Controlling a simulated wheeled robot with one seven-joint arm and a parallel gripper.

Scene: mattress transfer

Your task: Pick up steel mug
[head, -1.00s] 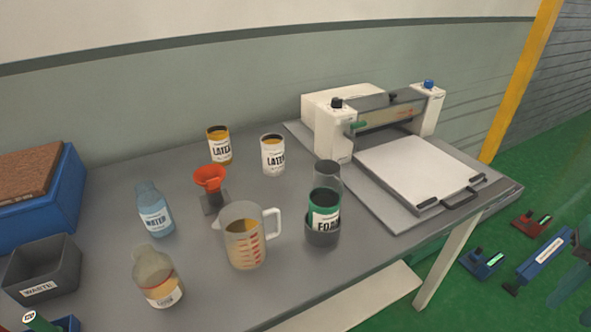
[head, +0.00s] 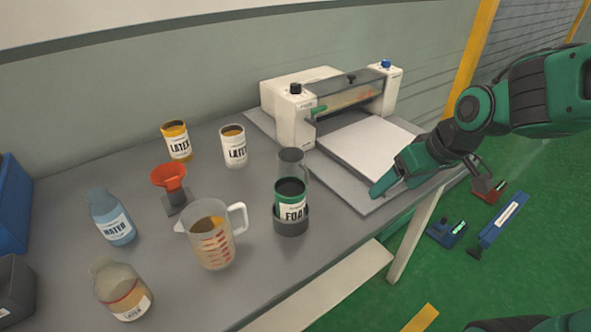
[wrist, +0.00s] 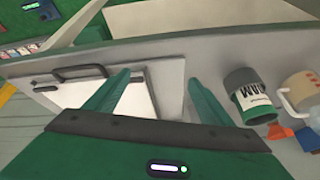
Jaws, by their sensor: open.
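The steel mug appears to be the grey cylinder (head: 291,162) in the head view. It stands upright right behind the green FOAM can (head: 291,197), which hides its lower part. I cannot make the mug out in the wrist view, where the FOAM can (wrist: 249,97) shows to the right of the fingers. My gripper (head: 386,184) is open and empty, to the right of the mug, over the grey plate by the machine. In the wrist view my gripper (wrist: 158,88) has its two green fingers spread apart.
A press-like machine (head: 300,100) with a white tray (head: 368,145) stands at the back right. A measuring jug (head: 212,238) is left of the FOAM can. Two LATEX cans, a red funnel (head: 169,176) and bottles stand further left. The table's front edge is close to the FOAM can.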

